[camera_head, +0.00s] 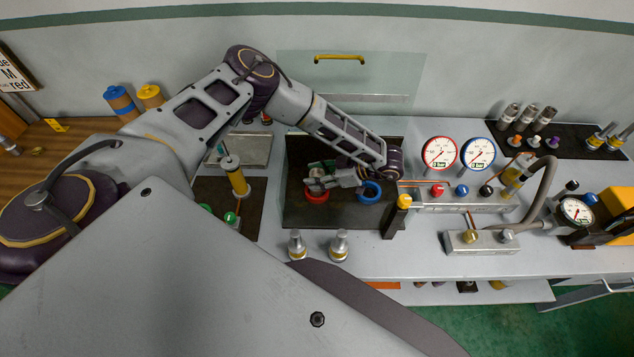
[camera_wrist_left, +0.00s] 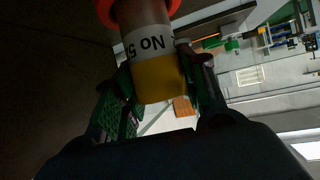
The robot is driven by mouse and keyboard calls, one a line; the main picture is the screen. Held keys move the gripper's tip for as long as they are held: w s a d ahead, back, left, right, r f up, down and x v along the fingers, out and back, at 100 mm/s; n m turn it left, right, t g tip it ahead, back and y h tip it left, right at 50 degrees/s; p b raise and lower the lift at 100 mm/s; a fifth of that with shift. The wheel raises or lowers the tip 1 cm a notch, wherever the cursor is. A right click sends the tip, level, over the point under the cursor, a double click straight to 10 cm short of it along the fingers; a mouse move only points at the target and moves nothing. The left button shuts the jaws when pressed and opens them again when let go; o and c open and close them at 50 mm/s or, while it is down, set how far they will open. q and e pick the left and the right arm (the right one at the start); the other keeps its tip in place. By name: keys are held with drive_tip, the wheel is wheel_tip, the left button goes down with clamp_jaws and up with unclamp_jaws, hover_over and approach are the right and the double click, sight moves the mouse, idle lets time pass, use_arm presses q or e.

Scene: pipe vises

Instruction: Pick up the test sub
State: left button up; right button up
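A cylinder with a yellow end and a white label reading "No 5" (camera_wrist_left: 155,75), which I take as the test sub, fills the gap between my left fingers in the left wrist view. An orange-red ring (camera_wrist_left: 110,12) sits at its far end. My left gripper (camera_head: 318,182) reaches in low over the dark mat (camera_head: 300,216), beside the red ring (camera_head: 317,197). In the left wrist view my gripper (camera_wrist_left: 160,82) has a finger against each side of the sub. The gripper hides most of the sub in the head view. My right gripper is not in view.
A blue ring (camera_head: 369,191) lies right of the red one. Two metal fittings (camera_head: 297,246) (camera_head: 339,246) stand near the bench's front. A yellow-topped black post (camera_head: 398,215) and a gauge manifold (camera_head: 462,200) stand to the right. A yellow cylinder (camera_head: 236,176) stands left.

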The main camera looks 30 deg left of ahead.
use_arm(q)
clamp_jaws()
drive_tip(key=shift+w+r, duration=0.1)
drive_tip(key=shift+r, duration=0.2)
wheel_tip(320, 180, up, 10)
drive_tip(key=shift+f, duration=0.25)
idle(0.8)
idle(0.5)
